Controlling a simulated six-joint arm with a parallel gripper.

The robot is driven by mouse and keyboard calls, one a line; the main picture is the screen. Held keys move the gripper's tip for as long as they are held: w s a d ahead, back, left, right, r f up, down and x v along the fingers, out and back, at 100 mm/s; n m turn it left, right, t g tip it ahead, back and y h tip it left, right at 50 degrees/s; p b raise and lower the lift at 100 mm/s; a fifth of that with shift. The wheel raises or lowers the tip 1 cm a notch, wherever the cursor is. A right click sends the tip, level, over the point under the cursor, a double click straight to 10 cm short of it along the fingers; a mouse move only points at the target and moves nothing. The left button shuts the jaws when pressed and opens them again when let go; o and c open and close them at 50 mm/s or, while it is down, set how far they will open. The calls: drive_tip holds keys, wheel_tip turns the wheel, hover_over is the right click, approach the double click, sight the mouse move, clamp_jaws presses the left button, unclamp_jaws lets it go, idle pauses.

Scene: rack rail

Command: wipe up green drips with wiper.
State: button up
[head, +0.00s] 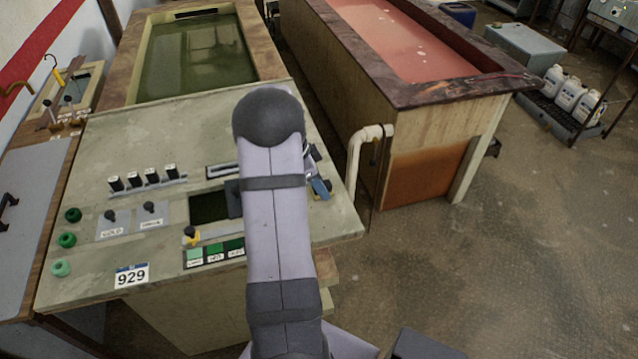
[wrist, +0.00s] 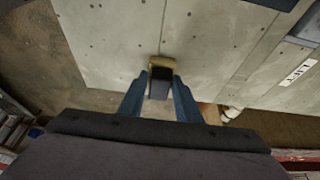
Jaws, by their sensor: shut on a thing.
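My gripper (wrist: 160,88) is shut on the wiper, with its blue fingers on either side of the dark handle. The wiper (wrist: 158,64) has a yellowish-tan head that lies over the pale panel (wrist: 105,40) in the wrist view; I cannot tell whether it touches. In the head view, part of my gripper (head: 320,188) shows beside my arm, over the right part of the control panel (head: 120,150). The wiper is hidden there. I cannot make out green drips in either view; small dark spots dot the panel in the wrist view.
A tank of red liquid (head: 400,40) and a white pipe (head: 358,150) stand to the right. Floor is clear at lower right.

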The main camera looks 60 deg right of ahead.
drive_tip(key=w+a+b, duration=0.2)
drive_tip(key=w+a, duration=0.2)
drive_tip(key=shift+w+a+f, duration=0.1)
drive_tip(key=shift+w+a, duration=0.2)
drive_tip(key=shift+a, duration=0.05)
drive_tip(key=shift+w+a+r, duration=0.15)
drive_tip(key=shift+r, duration=0.15)
wheel_tip(320, 180, up, 8)
drive_tip(key=p, duration=0.4)
drive_tip(key=shift+f, duration=0.15)
